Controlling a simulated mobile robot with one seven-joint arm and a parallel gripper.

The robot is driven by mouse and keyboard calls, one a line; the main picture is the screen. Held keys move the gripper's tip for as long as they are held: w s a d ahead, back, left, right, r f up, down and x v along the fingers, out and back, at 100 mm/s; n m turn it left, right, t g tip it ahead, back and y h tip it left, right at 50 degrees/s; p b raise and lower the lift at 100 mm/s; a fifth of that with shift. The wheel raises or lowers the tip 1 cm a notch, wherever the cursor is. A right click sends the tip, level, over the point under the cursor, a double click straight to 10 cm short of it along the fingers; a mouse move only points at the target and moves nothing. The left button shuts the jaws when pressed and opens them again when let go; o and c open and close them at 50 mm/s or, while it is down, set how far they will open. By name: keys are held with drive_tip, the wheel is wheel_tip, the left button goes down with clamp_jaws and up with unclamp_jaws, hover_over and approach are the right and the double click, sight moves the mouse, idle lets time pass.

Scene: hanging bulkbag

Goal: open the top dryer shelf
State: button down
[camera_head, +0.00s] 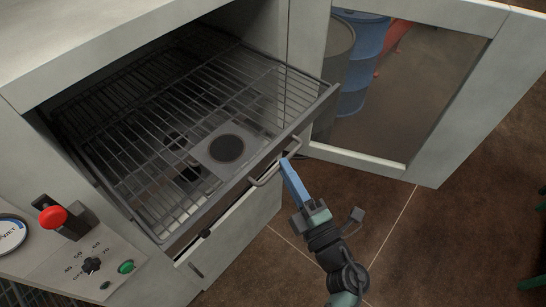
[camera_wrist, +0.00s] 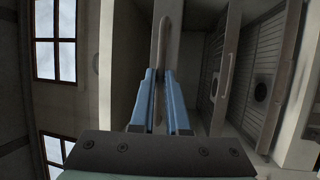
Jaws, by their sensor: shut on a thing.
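The top dryer shelf (camera_head: 215,95) is a wire rack, pulled partly out of the pale dryer cabinet. Its grey front bar carries a bent handle (camera_head: 262,181). The exact contact is partly hidden by the fingers.
The cabinet door (camera_head: 440,150) with a dark window stands open at the right. Behind it are a blue drum (camera_head: 366,60) and a grey drum (camera_head: 333,65). A control panel (camera_head: 90,262) with a red knob (camera_head: 53,217) is at lower left.

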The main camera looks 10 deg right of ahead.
drive_tip(key=shift+s+d, duration=0.15)
drive_tip(key=shift+s, duration=0.05)
drive_tip(key=c, duration=0.9)
unclamp_jaws()
drive_tip(key=b+v, duration=0.4)
drive_tip(key=v, duration=0.9)
drive_tip(key=shift+f, duration=0.15)
